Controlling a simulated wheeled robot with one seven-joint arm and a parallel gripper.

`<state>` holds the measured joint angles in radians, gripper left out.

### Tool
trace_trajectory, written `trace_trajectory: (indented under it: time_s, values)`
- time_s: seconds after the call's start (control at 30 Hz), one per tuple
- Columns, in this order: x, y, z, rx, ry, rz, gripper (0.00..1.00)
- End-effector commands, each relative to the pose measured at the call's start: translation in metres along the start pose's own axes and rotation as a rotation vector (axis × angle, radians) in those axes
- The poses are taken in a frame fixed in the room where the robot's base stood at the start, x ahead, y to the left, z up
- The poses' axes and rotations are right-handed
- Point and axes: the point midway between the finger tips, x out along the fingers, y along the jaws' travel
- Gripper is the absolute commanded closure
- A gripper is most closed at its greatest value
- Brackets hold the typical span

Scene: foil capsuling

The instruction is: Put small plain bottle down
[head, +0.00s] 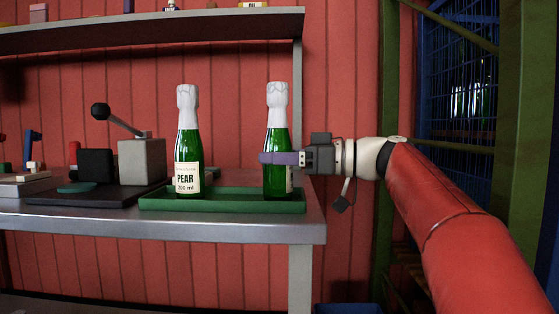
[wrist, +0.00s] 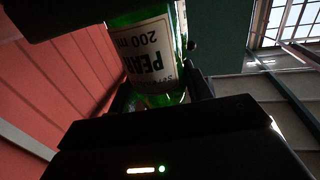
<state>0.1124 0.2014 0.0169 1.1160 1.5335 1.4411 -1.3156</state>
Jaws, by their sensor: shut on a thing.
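A small green bottle (head: 276,136) with a white foil-covered neck stands upright at the right end of the green tray (head: 225,207). Its base is at tray-floor level; I cannot tell whether it touches. My gripper (head: 272,158) comes from the right and is shut on its body. A sliver of its label shows in the head view; in the wrist view the bottle (wrist: 150,55) has a label reading PEAR 200 ml, upside down. A similar foil-topped bottle (head: 187,140), labelled PEAR 200 ml, stands apart in the tray's left part.
The tray lies on a grey metal bench (head: 100,216) near its right end. A lever device (head: 140,158) on a dark base stands left of the tray. A shelf (head: 150,30) with small items runs above the bottles. The tray between the two bottles is clear.

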Motion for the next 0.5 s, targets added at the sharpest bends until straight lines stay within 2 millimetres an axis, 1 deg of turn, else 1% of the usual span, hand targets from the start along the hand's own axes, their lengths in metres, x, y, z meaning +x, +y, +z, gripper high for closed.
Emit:
trace_trajectory:
  time_s: [0.1,0.27,0.3,0.47,0.5]
  values:
    - [0.0000,-0.0004,-0.0018,-0.002,0.002,0.000,0.93]
    - [0.0000,-0.0003,0.0028,-0.002,0.002,0.000,0.93]
    - [0.0000,0.0001,0.0037,0.000,0.000,0.000,0.49]
    - [0.0001,0.0002,0.0026,0.000,0.000,0.000,0.28]
    - [0.0001,0.0002,0.0025,0.000,0.000,0.000,0.28]
